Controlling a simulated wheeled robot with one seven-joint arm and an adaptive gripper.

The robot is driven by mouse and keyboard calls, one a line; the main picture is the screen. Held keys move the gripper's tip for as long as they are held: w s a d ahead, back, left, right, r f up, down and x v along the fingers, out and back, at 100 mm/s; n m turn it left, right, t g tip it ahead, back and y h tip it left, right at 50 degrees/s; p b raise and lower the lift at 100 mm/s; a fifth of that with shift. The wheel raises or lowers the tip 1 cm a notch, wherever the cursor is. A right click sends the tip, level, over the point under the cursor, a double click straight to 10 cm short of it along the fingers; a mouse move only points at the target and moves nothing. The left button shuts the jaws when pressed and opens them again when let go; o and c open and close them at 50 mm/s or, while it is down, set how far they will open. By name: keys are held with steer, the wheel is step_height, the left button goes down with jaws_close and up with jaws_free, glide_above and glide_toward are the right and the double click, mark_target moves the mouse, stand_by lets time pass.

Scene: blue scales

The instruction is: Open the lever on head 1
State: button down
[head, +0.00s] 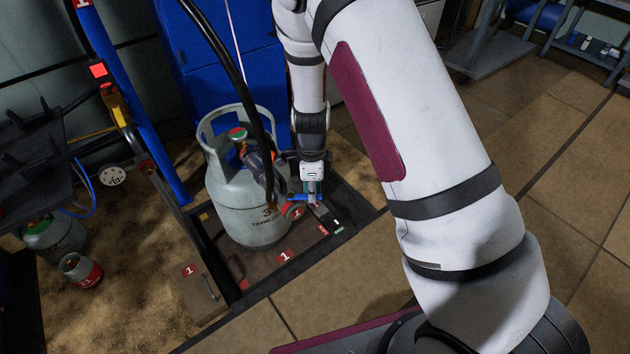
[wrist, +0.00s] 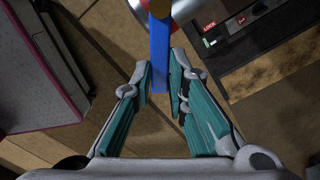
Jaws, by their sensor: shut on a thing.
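A blue lever (wrist: 159,45) runs between the teal-padded fingers of my gripper (wrist: 162,72) in the wrist view, with its free end low between them. My gripper is shut on this lever. In the head view my gripper (head: 312,190) points down beside the gas cylinder, and a small part of the blue lever (head: 298,197) shows at its tip. A filling head (head: 258,165) on a thick black hose sits by the cylinder's valve; my arm and the hose hide part of this area, so the lever's join to the head is unclear.
The grey gas cylinder (head: 240,195) stands upright on a scale platform marked 1 (head: 283,258). A black panel with a red LOCK label (wrist: 209,25) lies near my gripper. A blue post (head: 122,100) stands at left. The tiled floor at right is clear.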

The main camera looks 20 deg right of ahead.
steer(key=shift+s+a+m+p, duration=0.6)
steer(key=shift+m+p, duration=0.85)
steer(key=shift+m, duration=0.35)
steer(key=shift+s+a+m+p, duration=0.55)
steer(key=shift+s+m+p, duration=0.15)
steer(key=shift+m+p, duration=0.95)
steer(key=shift+s+a+m+p, duration=0.6)
steer(key=shift+m+p, duration=0.7)
steer(key=shift+m, duration=0.65)
steer(key=c, duration=1.6)
jaws_free()
steer(key=shift+o, duration=0.2)
step_height(320, 180, up, 12)
